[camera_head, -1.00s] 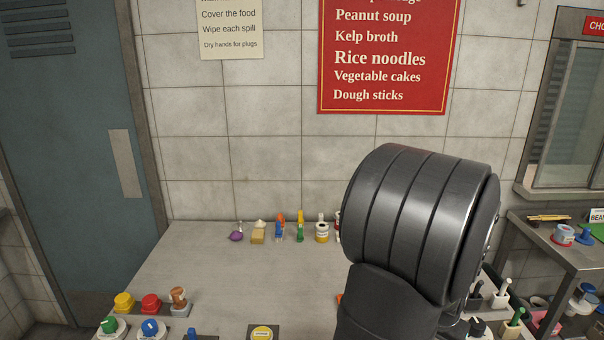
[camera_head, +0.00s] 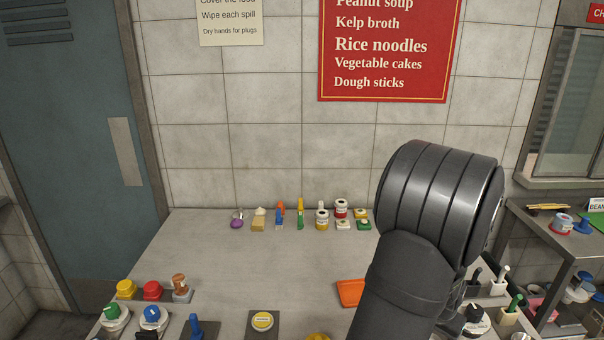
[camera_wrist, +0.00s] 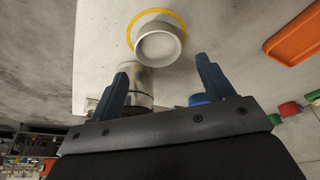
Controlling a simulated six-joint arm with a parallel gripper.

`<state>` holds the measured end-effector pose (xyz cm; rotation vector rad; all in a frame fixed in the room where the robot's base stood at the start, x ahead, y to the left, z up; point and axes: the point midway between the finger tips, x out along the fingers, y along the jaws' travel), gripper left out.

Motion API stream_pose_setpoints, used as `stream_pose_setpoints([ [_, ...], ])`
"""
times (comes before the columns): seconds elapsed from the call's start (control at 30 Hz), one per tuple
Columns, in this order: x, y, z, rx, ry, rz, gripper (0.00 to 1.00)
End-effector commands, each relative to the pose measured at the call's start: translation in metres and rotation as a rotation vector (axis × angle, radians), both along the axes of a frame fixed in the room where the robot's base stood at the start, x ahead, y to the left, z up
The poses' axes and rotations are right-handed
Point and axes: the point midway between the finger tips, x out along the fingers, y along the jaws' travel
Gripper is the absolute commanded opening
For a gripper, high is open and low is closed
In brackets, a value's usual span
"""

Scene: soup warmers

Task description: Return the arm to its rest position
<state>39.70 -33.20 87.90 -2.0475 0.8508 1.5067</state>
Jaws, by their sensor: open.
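My gripper (camera_wrist: 161,82) shows in the wrist view with its two blue fingers apart and nothing between them that I can see held. A pale round cup-like thing (camera_wrist: 158,46) with a yellow ring around it lies beyond the fingertips. A metallic cylinder (camera_wrist: 140,84) is partly hidden behind the left finger. In the head view my dark arm rises at the right over the counter (camera_head: 240,270), and my gripper is out of sight there.
An orange tray (camera_head: 351,292) lies left of my arm. Several cans and small items, including a purple one (camera_head: 237,223), line the counter's back. Yellow (camera_head: 126,289) and red (camera_head: 152,290) knobs stand front left. Dark holders (camera_head: 474,318) stand at right. The counter's middle left is clear.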

Motion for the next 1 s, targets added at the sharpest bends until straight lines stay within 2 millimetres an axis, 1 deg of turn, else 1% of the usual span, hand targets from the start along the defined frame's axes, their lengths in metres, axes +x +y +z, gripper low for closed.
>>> stream_pose_setpoints([
  [0.03, -0.01, -0.005, 0.007, -0.002, -0.003, -0.006, 0.74],
  [0.1, -0.022, -0.008, 0.013, -0.002, -0.001, -0.006, 0.74],
  [0.3, -0.055, -0.02, 0.034, -0.002, -0.001, -0.006, 0.74],
  [0.5, -0.086, -0.03, 0.054, -0.002, -0.002, -0.005, 0.74],
  [0.7, -0.112, -0.039, 0.07, -0.001, -0.001, -0.004, 0.74],
  [0.73, -0.103, -0.034, 0.067, 0.001, 0.002, 0.015, 0.74],
  [0.8, -0.092, -0.029, 0.065, 0.001, 0.002, 0.039, 0.74],
  [1.0, -0.062, -0.013, 0.06, 0.0, 0.002, 0.098, 0.74],
])
